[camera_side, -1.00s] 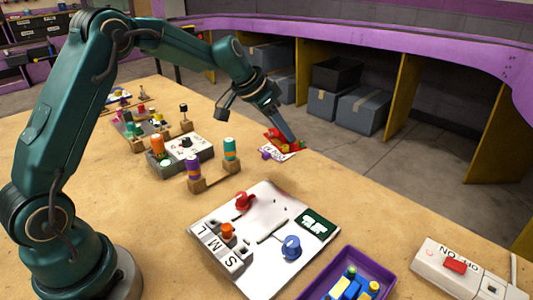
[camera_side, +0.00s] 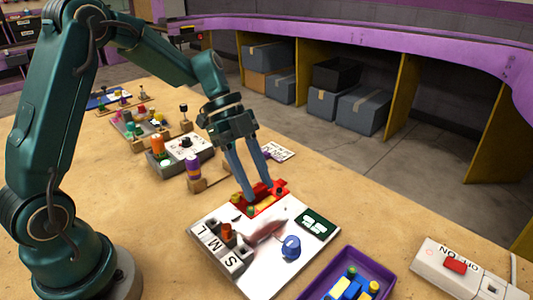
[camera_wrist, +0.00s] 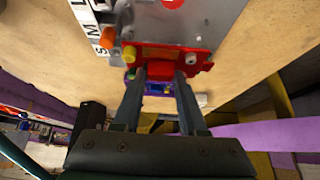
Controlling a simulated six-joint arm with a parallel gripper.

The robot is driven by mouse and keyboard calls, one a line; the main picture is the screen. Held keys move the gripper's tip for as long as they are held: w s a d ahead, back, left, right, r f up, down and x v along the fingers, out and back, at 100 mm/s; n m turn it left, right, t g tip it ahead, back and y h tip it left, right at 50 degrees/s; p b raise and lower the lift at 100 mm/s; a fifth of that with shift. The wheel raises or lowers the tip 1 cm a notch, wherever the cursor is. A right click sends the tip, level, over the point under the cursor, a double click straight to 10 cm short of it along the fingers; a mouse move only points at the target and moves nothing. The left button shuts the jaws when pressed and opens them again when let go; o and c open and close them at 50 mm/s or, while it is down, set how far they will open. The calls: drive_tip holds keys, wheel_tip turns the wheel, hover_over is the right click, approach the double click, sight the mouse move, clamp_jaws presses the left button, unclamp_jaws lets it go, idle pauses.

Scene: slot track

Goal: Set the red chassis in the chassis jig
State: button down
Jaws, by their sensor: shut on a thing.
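The red chassis (camera_side: 270,202) is between the fingers of my gripper (camera_side: 259,194), which is shut on it. It is held over the far edge of the white board, with a reddish reflection below it. Yellow, green and dark round parts show along its ends. In the wrist view the red chassis (camera_wrist: 188,57) lies across the fingertips of my gripper (camera_wrist: 160,78), at the board's edge. The white board (camera_side: 230,207) carries an L-M-S block, an orange knob, a blue knob and a dark green panel. I cannot make out which part is the chassis jig.
A purple tray (camera_side: 313,287) of coloured blocks stands in front of the board. A switch box (camera_side: 440,268) is at the right. A grey box with pegs (camera_side: 168,172), a purple-topped post (camera_side: 193,168) and a white card (camera_side: 279,151) stand behind. The table's far edge is close.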

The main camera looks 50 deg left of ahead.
drive_tip(key=shift+w+a+f, duration=0.1)
drive_tip(key=shift+f, duration=2.3)
drive_tip(key=shift+f, duration=0.9)
drive_tip(key=shift+c, duration=1.9)
unclamp_jaws()
